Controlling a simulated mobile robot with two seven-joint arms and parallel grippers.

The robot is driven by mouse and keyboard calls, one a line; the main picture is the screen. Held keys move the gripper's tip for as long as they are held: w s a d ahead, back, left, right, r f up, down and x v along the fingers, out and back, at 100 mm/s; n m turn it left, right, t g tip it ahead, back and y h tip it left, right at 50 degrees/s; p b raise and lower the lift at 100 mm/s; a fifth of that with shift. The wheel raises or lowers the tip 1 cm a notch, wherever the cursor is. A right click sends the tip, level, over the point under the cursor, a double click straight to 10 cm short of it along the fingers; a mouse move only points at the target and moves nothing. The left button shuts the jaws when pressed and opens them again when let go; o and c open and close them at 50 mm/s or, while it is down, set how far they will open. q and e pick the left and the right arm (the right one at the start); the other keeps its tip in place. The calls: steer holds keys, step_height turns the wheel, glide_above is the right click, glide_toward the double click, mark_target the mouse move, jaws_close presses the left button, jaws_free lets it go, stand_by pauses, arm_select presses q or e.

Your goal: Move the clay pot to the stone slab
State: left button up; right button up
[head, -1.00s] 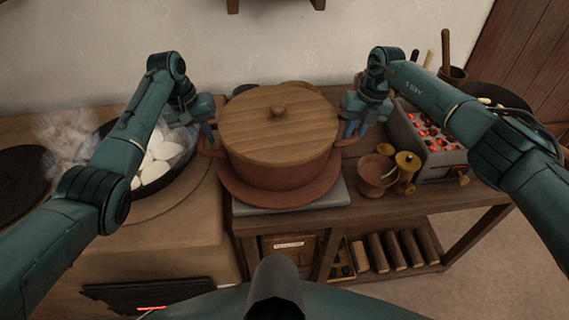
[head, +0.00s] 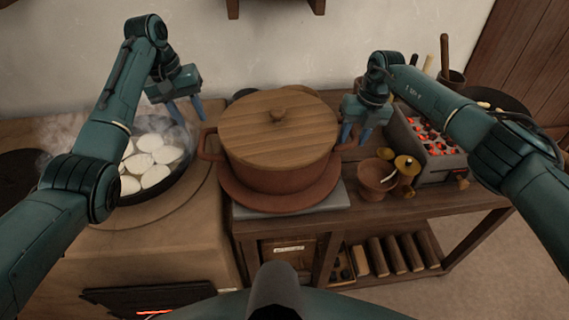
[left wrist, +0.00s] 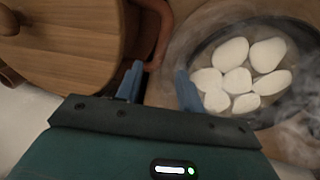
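The clay pot (head: 275,177) is reddish brown and upright, with a round wooden lid (head: 280,130). It stands on a wide reddish disc (head: 235,190) over the grey stone slab (head: 338,199), whose front edge shows. My left gripper (head: 191,119) is open and empty, above and left of the pot's left handle (head: 206,146). In the left wrist view, my left gripper's fingers (left wrist: 159,88) are apart, with the handle (left wrist: 158,25) beyond them. My right gripper (head: 353,138) has its fingers apart at the pot's right handle, which it partly hides.
A steaming pan of white pieces (head: 152,165) is on the stove at left, below my left gripper. A brazier with glowing coals (head: 430,145) stands at right. Small clay and wooden cups (head: 378,174) sit close right of the pot.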

steer(key=shift+r, duration=0.15)
arm_select(q)
steer(key=r, duration=0.3)
steer(key=shift+a+r, duration=0.35)
arm_select(e)
step_height(320, 180, up, 12)
steer(key=d, duration=0.2)
steer(key=shift+d+f, duration=0.15)
steer(key=shift+f, duration=0.1)
